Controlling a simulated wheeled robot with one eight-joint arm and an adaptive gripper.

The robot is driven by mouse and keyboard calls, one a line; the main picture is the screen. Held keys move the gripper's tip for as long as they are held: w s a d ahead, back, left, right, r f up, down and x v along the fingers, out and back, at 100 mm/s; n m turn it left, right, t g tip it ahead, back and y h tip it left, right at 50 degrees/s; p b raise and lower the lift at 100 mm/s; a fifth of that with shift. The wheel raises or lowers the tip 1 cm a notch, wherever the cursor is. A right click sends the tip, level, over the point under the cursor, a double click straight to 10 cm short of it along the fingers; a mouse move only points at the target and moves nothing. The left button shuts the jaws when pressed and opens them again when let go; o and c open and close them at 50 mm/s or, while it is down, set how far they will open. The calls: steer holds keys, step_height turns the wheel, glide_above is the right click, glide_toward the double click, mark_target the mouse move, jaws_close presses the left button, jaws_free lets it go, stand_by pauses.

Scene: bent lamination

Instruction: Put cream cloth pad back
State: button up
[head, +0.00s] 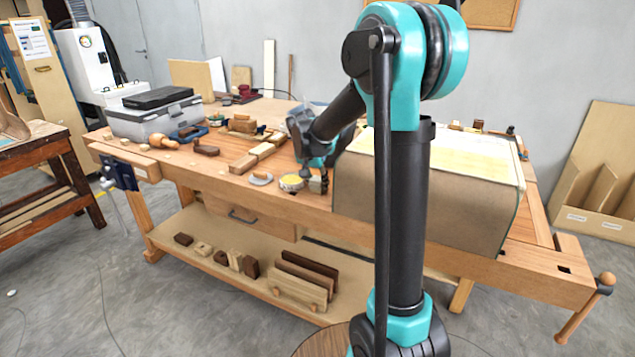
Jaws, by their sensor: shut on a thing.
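My gripper (317,182) is low over the front edge of the workbench, just left of the large box-like form. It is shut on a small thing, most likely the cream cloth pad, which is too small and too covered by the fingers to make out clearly. A small shallow grey dish with a pale top (261,179) lies further left near the front edge.
The workbench (225,185) carries wood blocks (258,158), a plane (205,148), a mallet (163,142) and a grey case (155,115). The large form (425,205) blocks the bench right of the gripper. Wooden pieces lie on the lower shelf (190,225).

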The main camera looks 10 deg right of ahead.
steer(key=shift+f, duration=0.1)
steer(key=o, duration=1.2)
steer(key=v, duration=1.2)
